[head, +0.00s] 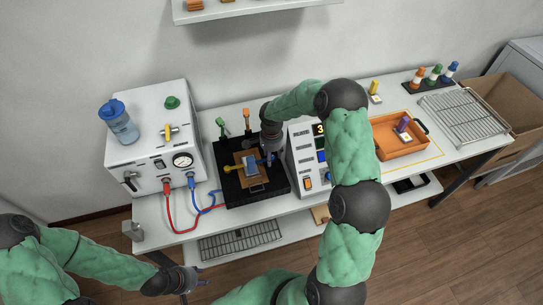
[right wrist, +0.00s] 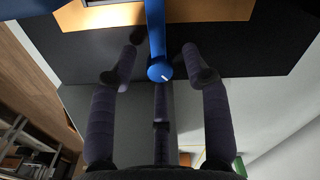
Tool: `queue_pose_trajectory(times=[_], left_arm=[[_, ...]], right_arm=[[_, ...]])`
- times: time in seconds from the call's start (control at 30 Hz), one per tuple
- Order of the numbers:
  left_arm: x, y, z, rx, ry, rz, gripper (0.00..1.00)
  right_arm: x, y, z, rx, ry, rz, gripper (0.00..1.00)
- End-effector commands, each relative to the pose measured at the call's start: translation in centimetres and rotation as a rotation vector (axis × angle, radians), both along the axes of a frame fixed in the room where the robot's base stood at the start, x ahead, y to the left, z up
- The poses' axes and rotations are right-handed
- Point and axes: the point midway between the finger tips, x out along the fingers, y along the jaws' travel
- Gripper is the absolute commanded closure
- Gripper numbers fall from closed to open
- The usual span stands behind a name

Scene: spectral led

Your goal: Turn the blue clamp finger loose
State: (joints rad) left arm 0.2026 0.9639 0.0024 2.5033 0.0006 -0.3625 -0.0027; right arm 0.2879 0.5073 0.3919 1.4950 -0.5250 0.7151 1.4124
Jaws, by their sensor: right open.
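The blue clamp finger (right wrist: 156,35) runs down the middle of the right wrist view and ends in a round blue knob (right wrist: 160,71) with a white mark. It shows small in the head view (head: 268,161), partly hidden by my right gripper. My right gripper (right wrist: 161,62) is open, with fingers on both sides of the knob and another below it; no contact is visible. In the head view this gripper (head: 270,152) is over the right side of the black fixture (head: 272,190). My left gripper (head: 188,281) hangs low in front of the bench, away from the fixture; its jaws are unclear.
A yellow clamp finger (head: 234,168) sits left on the fixture, with green (head: 220,124) and orange (head: 246,115) handles behind. A white gauge machine (head: 150,150) stands left, an instrument box (head: 305,160) close right. An orange tray (head: 405,148) lies further right.

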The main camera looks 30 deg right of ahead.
Motion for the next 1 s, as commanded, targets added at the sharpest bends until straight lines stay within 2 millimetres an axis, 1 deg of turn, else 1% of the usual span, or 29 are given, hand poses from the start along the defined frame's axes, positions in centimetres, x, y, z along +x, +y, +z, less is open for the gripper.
queue_pose_trajectory(times=[0.27, 0.37, 0.4, 0.43, 0.47, 0.53, 0.57, 0.6, 0.63, 1.0], left_arm=[[0.00, 0.00, 0.00, 0.000, 0.000, 0.000, 0.60], [0.01, 0.00, 0.00, 0.000, 0.000, 0.000, 0.60], [0.01, 0.00, 0.00, 0.000, 0.000, 0.000, 0.60], [0.01, 0.00, 0.00, 0.000, 0.000, 0.000, 0.60], [0.01, 0.00, 0.00, 0.000, 0.000, 0.000, 0.60], [0.01, 0.00, 0.00, 0.000, 0.000, 0.000, 0.60], [0.01, 0.00, 0.00, 0.000, 0.000, 0.000, 0.60], [0.01, 0.00, 0.00, 0.000, 0.000, 0.000, 0.60], [0.01, 0.00, 0.00, 0.000, 0.000, 0.000, 0.60], [0.02, 0.00, -0.01, 0.000, 0.000, 0.000, 0.60]], right_arm=[[0.01, -0.02, -0.09, 0.000, 0.000, 0.000, 0.52], [0.01, -0.02, -0.09, 0.000, 0.000, 0.000, 0.77], [0.01, -0.01, -0.09, 0.000, 0.000, 0.000, 0.88], [0.01, -0.01, -0.09, 0.000, 0.000, 0.000, 0.97], [0.01, -0.01, -0.09, 0.000, 0.000, 0.000, 1.00], [0.01, -0.01, -0.08, 0.000, 0.000, 0.000, 1.00], [0.01, -0.01, -0.08, 0.000, 0.000, 0.000, 0.72], [0.01, -0.01, -0.08, 0.000, 0.000, 0.000, 0.61], [0.01, -0.01, -0.08, 0.000, 0.000, 0.000, 0.52], [0.03, -0.01, 0.08, -0.001, -0.001, 0.000, 0.52]])
